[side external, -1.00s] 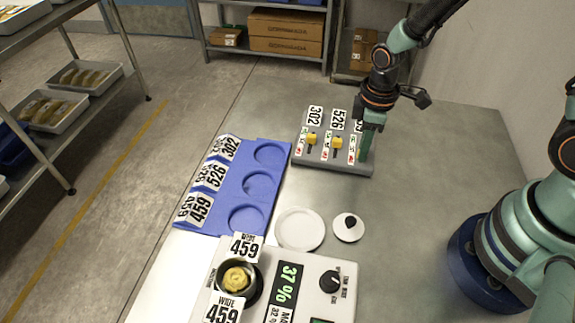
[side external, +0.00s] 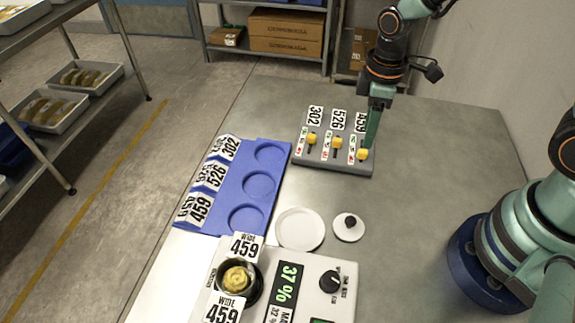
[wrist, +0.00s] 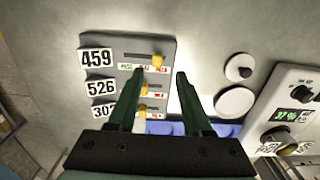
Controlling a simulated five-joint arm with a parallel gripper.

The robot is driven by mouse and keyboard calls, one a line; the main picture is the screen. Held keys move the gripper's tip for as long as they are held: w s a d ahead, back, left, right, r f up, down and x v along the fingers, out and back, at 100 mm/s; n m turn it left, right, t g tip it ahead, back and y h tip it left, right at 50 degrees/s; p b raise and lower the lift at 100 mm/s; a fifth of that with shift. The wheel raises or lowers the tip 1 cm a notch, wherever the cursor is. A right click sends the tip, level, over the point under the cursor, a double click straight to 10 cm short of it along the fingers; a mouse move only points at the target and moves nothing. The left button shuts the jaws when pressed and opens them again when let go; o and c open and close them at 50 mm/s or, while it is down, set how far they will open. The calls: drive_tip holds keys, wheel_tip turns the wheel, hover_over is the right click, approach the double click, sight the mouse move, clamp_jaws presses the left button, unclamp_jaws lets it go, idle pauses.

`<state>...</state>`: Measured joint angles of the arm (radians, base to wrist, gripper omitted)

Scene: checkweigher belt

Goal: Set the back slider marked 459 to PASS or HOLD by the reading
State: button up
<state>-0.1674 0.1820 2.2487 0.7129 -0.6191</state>
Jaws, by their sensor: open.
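The grey slider block (side external: 330,164) carries three sliders tagged 302, 526 and 459. The yellow knob of slider 459 (side external: 362,154) is at its near end in the side view; in the wrist view this knob (wrist: 157,60) is at the right end of its slot, by the red mark. The other two knobs sit nearer mid-slot. My gripper (side external: 370,146) is open and empty, its fingertips just above and behind the 459 knob. The wrist view shows its two fingers (wrist: 160,76) apart. The display (side external: 288,284) reads 37 %; a partly cut-off label beside it shows 32 %.
A black cup (side external: 252,292) with yellow contents stands on the weigher between WIDE 459 cards. A blue tray (side external: 228,215) with round recesses, a white dish (side external: 300,229) and a white disc with a black knob (side external: 348,227) lie nearby. The table right of the block is clear.

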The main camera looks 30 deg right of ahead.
wheel_tip(320, 180, up, 6)
drive_tip(key=shift+r, duration=0.2)
idle(0.3)
wheel_tip(320, 180, up, 10)
drive_tip(key=m+t, duration=0.6)
drive_tip(key=m, duration=0.3)
hover_over(364, 152)
drive_tip(key=s+d, duration=0.4)
drive_tip(key=d, duration=0.1)
drive_tip(key=shift+w+d, duration=0.1)
drive_tip(key=shift+w, duration=0.15)
